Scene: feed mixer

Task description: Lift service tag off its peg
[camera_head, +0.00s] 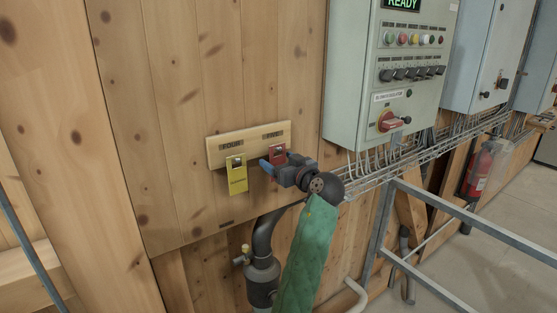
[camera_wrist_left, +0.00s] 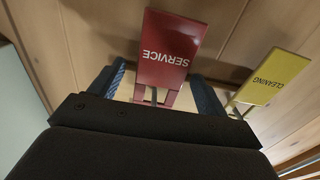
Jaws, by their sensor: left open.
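The red service tag (camera_head: 277,151) hangs at the right end of a light wooden peg board (camera_head: 250,142). In the left wrist view the tag (camera_wrist_left: 168,48) shows large, its SERVICE lettering upside down. My left gripper (camera_head: 271,165) is at the tag, partly covering it in the head view. Its blue fingers are open, one on each side of the tag's peg end (camera_wrist_left: 157,88) in the wrist view. I cannot tell whether either finger touches it. My right gripper is not in view.
A yellow cleaning tag (camera_head: 236,178) hangs left of the red one, also in the wrist view (camera_wrist_left: 268,80). A grey control cabinet (camera_head: 385,75) and cable tray (camera_head: 400,157) are to the right. A dark pipe (camera_head: 263,240) runs below. The wooden wall (camera_head: 180,120) left is bare.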

